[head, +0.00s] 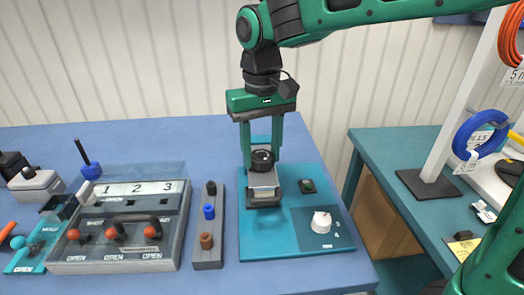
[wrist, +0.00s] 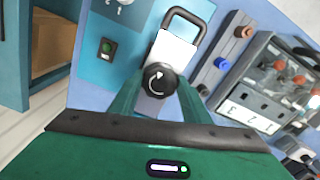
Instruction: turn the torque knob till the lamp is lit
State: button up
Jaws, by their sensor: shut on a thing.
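The black round knob with a white curved arrow (wrist: 157,80) sits at the end of a pale block with a dark loop handle (wrist: 185,25). In the head view the knob (head: 262,158) is between the fingers of my green gripper (head: 261,164). My gripper is shut on this knob from above, one finger on each side; the exact contact is partly hidden. A small black-framed lamp (head: 307,186) is on the teal board to the right. In the wrist view the lamp (wrist: 107,47) shows a green face; I cannot tell surely whether it glows.
A white pointer dial (head: 321,222) with numbers is on the teal board (head: 275,245). Left are a post strip with blue and brown knobs (head: 208,225) and a grey numbered box (head: 120,225). A second table (head: 400,150) stands right, across a gap.

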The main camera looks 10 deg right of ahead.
jog(key=shift+w, duration=0.2)
jog(key=o, duration=1)
jog(key=shift+o, duration=0.2)
jog(key=shift+s, duration=0.1)
notch_tip(320, 180, up, 11)
jog(key=shift+f, duration=0.15)
